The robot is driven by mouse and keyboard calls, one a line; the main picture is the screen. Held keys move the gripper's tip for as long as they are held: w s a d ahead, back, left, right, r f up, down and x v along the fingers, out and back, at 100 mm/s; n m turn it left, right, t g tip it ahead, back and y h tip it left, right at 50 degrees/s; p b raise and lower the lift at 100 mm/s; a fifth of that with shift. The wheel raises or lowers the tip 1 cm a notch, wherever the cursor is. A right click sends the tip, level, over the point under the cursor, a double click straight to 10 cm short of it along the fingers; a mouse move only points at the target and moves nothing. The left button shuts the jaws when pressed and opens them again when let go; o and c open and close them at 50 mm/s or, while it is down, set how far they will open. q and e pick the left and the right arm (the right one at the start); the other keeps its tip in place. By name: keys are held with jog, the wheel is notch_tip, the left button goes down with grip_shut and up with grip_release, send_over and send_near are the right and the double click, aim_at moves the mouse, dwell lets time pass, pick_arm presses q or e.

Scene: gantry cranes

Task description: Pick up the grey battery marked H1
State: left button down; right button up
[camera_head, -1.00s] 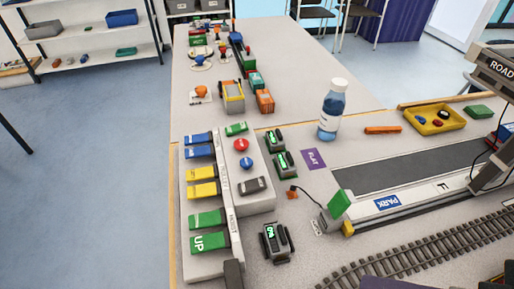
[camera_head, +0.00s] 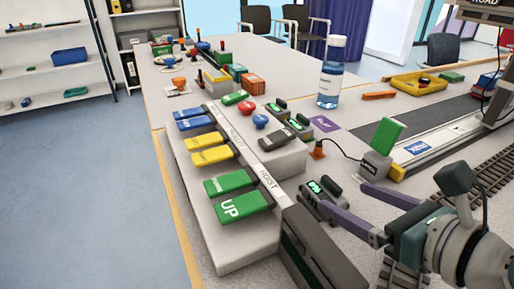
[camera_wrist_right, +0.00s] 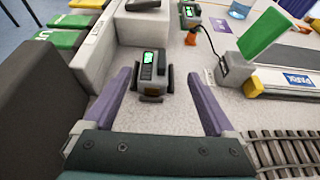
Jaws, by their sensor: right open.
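A small grey unit with a dark block on top and a lit green display (camera_head: 316,188) stands on the table, right of the button panel. It also shows in the right wrist view (camera_wrist_right: 152,78); no H1 mark is readable on it. My right gripper (camera_head: 345,202) is open, its purple fingers reaching toward the two sides of this unit. In the right wrist view the gripper (camera_wrist_right: 159,76) has the unit between its fingertips, with gaps at both sides. Two similar grey units (camera_head: 288,113) with green displays stand farther back. My left gripper is not in view.
The button panel (camera_head: 235,258) and a dark block (camera_head: 318,250) stand close on the left. A grey post with a green plate (camera_head: 385,135), a cable with an orange plug (camera_head: 318,150) and the rail track (camera_head: 480,172) lie right. A bottle (camera_head: 330,80) stands behind.

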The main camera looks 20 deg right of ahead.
aim_at(321, 187)
jog(key=x, duration=0.4)
jog(key=a+b+x, duration=0.1)
jog(key=x, duration=0.1)
grip_shut()
dwell(0.7)
jog(key=shift+r, duration=0.1)
